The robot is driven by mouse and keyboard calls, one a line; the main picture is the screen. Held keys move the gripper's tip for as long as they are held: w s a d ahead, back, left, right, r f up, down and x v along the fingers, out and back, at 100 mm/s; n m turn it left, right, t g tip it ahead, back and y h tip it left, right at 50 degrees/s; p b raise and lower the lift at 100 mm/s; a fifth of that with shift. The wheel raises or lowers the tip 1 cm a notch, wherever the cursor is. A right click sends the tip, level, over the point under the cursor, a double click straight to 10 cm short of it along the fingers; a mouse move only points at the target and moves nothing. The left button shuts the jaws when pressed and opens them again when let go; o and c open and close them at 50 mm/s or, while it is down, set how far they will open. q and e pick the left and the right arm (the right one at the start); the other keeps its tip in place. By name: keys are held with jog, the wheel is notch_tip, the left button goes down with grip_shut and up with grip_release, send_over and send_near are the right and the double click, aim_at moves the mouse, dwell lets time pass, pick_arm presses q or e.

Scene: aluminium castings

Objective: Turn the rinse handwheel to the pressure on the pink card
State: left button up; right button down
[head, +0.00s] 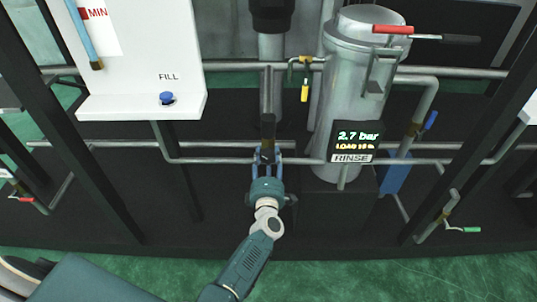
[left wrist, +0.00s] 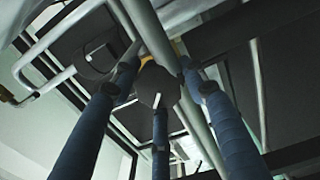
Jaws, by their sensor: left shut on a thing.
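My left gripper (head: 267,156) reaches up from the bottom of the head view, its blue fingers around the dark rinse handwheel at the pipe below the tank. In the left wrist view the handwheel (left wrist: 156,87) shows as a dark round disc with a white mark, and the three fingers of my left gripper (left wrist: 155,82) close around it. The head view hides most of the wheel behind the fingers. The rinse display (head: 356,142) reads 2.7 bar, with a small yellow load line below. No pink card shows. My right gripper is not in view.
A grey metal tank (head: 345,95) stands behind the display. A white panel (head: 150,75) marked FILL has a blue button (head: 167,98). Other valves have red, yellow, blue and green handles. Pipes cross close around the gripper; dark posts stand at both sides.

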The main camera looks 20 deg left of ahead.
pick_arm(q)
jog(key=shift+s+a+f+m, duration=0.25)
jog(key=shift+a+m, duration=0.1)
jog(key=shift+m, duration=0.35)
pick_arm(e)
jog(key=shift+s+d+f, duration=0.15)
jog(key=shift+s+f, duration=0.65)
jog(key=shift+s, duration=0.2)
pick_arm(q)
jog(key=o, duration=1.2)
jog(key=shift+a, duration=0.1)
jog(key=shift+w+r, duration=0.1)
jog(key=shift+r, duration=0.05)
